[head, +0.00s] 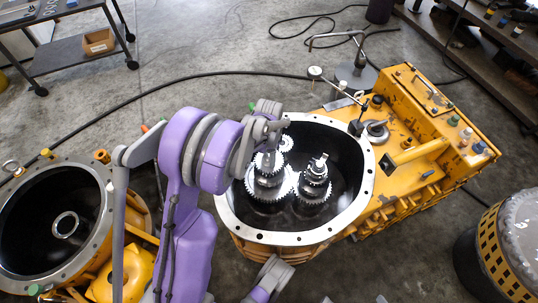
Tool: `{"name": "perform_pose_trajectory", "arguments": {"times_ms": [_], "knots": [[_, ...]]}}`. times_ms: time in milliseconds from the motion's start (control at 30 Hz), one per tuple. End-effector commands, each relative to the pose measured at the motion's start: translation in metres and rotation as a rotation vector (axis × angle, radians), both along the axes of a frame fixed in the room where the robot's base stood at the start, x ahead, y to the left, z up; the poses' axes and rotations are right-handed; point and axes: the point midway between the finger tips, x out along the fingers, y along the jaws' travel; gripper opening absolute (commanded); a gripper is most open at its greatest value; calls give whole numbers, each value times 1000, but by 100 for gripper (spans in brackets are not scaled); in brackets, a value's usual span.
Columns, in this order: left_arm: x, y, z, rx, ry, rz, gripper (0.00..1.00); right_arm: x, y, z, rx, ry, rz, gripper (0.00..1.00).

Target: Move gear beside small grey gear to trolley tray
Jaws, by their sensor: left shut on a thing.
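My left gripper (268,141) reaches down into the open round housing (363,170). It is shut on a gear at the top of the left gear stack (265,186); the fingers and wrist hide most of that gear. A small light grey gear (287,143) shows just right of and behind the gripper. A second gear stack (314,180) stands upright to the right, with a large toothed gear low on it. The trolley (72,48) is at the far top left, its upper tray partly cut off by the frame.
A second yellow housing (88,262) with a ring (65,225) inside stands at left. A yellow gearbox casing (415,150) adjoins the open housing. A stand (355,72) is behind it. A black cable (200,75) crosses the floor. A bin (505,245) is at right.

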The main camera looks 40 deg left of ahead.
Motion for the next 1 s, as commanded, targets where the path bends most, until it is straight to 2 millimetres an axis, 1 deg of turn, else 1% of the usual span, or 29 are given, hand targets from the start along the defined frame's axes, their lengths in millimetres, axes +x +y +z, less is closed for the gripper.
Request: {"name": "perform_pose_trajectory", "arguments": {"times_ms": [1000], "knots": [[0, 0, 56, 0, 0, 0, 0, -7, 0, 39, 0, -6, 0, 91]]}}
